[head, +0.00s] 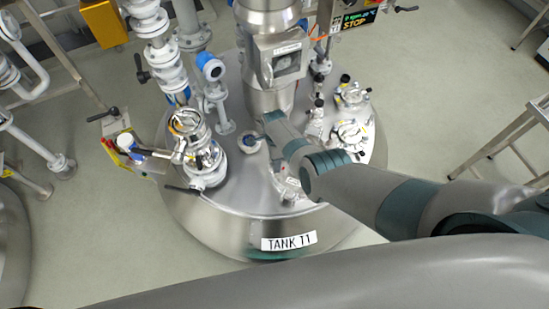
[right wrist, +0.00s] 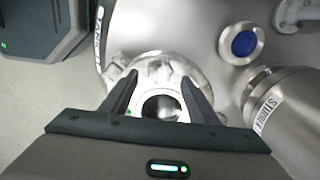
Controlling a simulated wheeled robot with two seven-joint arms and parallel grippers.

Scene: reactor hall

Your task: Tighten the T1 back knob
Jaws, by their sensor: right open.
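Tank T1 (head: 240,232) carries its "TANK T1" label on the front, facing me in the head view. Small black knobs (head: 345,79) show on fittings at the right side of its lid; I cannot tell which one is the back knob. My right arm reaches over the lid from the right. My right gripper (right wrist: 162,88) is open in the right wrist view, its two fingers apart over a round metal port (right wrist: 185,66) with a dark centre. I cannot tell whether they touch it. In the head view the arm hides the gripper. My left gripper is not identifiable.
A stirrer column (head: 268,85) rises at the lid's middle and shows at the right of the wrist view (right wrist: 290,115). Piping (head: 160,55) stands behind left. A metal stair frame (head: 505,135) is at the right.

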